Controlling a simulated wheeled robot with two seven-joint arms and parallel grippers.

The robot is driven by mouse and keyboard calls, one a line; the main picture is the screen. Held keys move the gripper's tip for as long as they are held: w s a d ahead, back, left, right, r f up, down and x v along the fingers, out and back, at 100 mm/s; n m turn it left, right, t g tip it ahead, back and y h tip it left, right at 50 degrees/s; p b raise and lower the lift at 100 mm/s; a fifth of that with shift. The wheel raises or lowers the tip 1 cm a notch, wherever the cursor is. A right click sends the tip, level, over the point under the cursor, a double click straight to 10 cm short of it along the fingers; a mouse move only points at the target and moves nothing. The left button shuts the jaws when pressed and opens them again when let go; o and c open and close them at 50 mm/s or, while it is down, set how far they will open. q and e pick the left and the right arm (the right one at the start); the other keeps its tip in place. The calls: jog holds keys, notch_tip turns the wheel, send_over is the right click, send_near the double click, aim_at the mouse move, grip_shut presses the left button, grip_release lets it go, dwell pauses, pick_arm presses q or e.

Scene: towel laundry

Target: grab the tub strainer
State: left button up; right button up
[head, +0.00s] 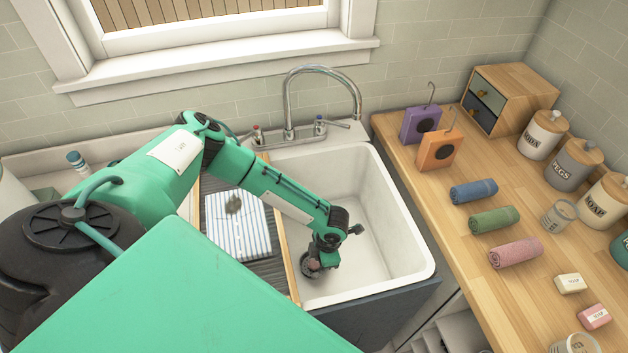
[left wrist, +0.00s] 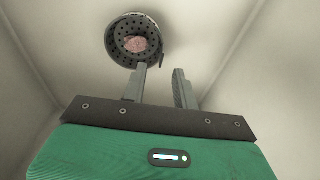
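The tub strainer (left wrist: 133,40) is a dark, round, perforated cup with a pinkish lump in it. It sits in the white sink basin (head: 375,205). In the head view it shows partly beneath my left gripper, at the basin's near left. In the left wrist view my left gripper (left wrist: 160,68) is open, with a gap between its two fingers. The left finger's tip reaches the strainer's lower rim in the picture; I cannot tell whether they touch. The right finger is to the right of the strainer. My right gripper is not in view.
A striped cloth (head: 238,226) with a dark spot lies on the draining board left of the basin. The faucet (head: 322,100) arches behind. The wooden counter (head: 450,215) at right holds rolled towels (head: 494,219), purple and orange boxes (head: 440,149), jars and soaps. The basin's right side is clear.

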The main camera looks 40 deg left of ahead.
pick_arm(q)
jog(key=shift+s+f+p, duration=0.15)
jog(key=shift+f+p, duration=0.2)
jog(key=shift+f, duration=0.1)
jog(key=f, duration=0.1)
jog(key=f+p, duration=0.1)
jog(key=f, duration=0.1)
jog(key=shift+s+a, duration=0.15)
jog(key=shift+s, duration=0.1)
jog(key=shift+a+f+p, duration=0.1)
jog(key=shift+f+p, duration=0.2)
jog(key=shift+f, duration=0.4)
grip_shut()
